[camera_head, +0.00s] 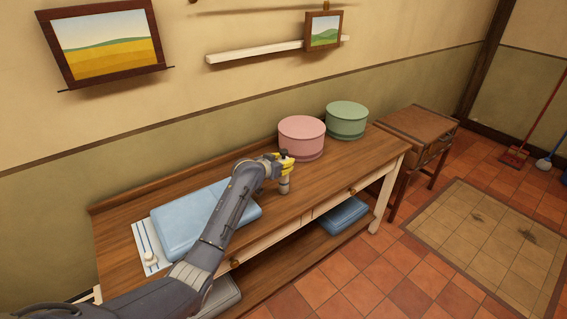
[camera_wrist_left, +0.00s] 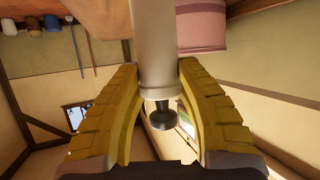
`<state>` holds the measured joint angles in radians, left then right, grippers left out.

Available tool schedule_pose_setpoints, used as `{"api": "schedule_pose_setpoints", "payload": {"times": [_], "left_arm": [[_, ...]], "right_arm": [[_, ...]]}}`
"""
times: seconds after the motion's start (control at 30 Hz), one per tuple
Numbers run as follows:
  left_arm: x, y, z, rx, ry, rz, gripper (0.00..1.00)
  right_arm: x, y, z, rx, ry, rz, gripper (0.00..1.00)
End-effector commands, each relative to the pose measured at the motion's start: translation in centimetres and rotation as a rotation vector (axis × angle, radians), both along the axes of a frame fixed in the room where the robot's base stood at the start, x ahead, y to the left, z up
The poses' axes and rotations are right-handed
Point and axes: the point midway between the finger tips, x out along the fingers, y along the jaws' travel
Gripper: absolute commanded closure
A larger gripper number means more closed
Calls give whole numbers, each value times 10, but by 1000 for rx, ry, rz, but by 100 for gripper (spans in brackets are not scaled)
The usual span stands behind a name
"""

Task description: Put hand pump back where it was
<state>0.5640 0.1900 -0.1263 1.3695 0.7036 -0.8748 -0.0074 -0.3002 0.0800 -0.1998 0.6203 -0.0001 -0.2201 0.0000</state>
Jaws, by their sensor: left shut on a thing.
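My left gripper (camera_head: 284,164) is shut on the hand pump (camera_head: 284,185), a grey cylinder with a dark knob. It holds the pump upright over the front part of the wooden table (camera_head: 330,172), left of the pink round box (camera_head: 301,138). I cannot tell whether the pump's lower end touches the table top. In the left wrist view the yellow fingers (camera_wrist_left: 158,105) stand on both sides of the pump's pale barrel (camera_wrist_left: 154,45), with its dark knob between them. My right gripper is not in view.
A green round box (camera_head: 346,120) stands behind the pink one. A blue folded item (camera_head: 180,222) lies on a striped cloth (camera_head: 146,248) at the table's left, partly behind my arm. A small white object (camera_head: 151,258) sits on the cloth.

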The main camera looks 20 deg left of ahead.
Motion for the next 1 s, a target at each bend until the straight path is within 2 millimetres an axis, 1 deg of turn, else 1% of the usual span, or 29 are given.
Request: {"api": "schedule_pose_setpoints", "payload": {"times": [0.27,0.43,0.47,0.6,0.63,0.93,1.0], "left_arm": [[0,0,0,-2,-3,0,100],[0,0,-3,-1,-2,0,100],[0,0,-4,-1,0,0,60],[0,0,-3,-1,-1,0,44],[0,0,-3,-1,-1,0,42],[0,0,-1,-1,-2,0,42],[-3,1,1,0,-1,0,42]], "right_arm": [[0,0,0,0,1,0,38],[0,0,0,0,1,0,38],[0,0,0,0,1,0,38],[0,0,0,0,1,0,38],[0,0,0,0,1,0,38],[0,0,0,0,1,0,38],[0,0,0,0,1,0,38]]}}
